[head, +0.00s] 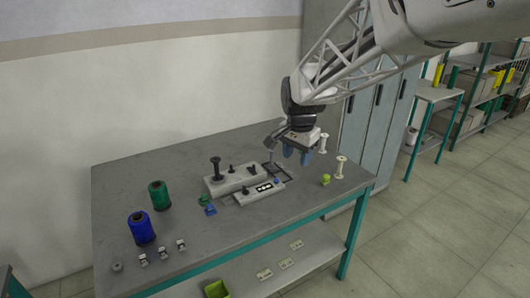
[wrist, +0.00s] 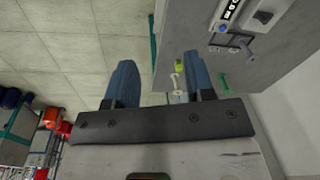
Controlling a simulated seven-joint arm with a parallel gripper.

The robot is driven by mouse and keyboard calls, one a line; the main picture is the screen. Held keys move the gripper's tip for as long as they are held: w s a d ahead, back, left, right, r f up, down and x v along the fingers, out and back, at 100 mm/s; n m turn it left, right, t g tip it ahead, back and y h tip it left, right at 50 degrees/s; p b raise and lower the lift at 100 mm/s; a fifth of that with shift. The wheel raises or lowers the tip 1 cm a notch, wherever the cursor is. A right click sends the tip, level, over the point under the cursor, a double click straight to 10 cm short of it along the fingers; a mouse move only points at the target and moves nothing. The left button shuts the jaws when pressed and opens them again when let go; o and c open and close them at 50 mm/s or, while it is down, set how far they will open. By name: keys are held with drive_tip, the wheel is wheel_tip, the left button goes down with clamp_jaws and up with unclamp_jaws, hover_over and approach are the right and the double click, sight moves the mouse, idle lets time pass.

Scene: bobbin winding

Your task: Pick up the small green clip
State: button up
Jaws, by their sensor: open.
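A dark green one (head: 204,200) lies left of the white winding fixture (head: 238,179), beside a small blue clip (head: 210,209). A yellow-green one (head: 326,179) stands near the right front edge; it also shows in the wrist view (wrist: 180,63). I cannot tell surely which is the clip; the dark one looks more like the blue clip's shape. My gripper (head: 296,156) is open and empty above the table's right part, behind and left of the yellow-green thing. Its blue fingers are apart in the wrist view (wrist: 160,82).
Two pale spools (head: 341,167) (head: 323,143) stand at the right. Green (head: 159,195) and blue (head: 141,228) thread cones stand at the left, with several small metal parts along the front edge. A black post (head: 216,167) rises from the fixture. The table's back left is clear.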

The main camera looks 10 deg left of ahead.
drive_tip(key=w+a+f+m, duration=0.1)
drive_tip(key=w+a+f, duration=0.25)
drive_tip(key=a, duration=0.45)
drive_tip(key=w+a+f+m, duration=0.1)
drive_tip(key=w+a+f, duration=0.25)
drive_tip(key=a, duration=0.45)
drive_tip(key=m+g, duration=0.1)
drive_tip(key=m, duration=0.1)
hover_over(204, 195)
wheel_tip(204, 195, down, 14)
drive_tip(key=shift+a+r, duration=0.1)
drive_tip(key=shift+r, duration=0.1)
drive_tip(key=shift+s, duration=0.1)
drive_tip(key=shift+f, duration=1.3)
drive_tip(key=shift+f, duration=2.65)
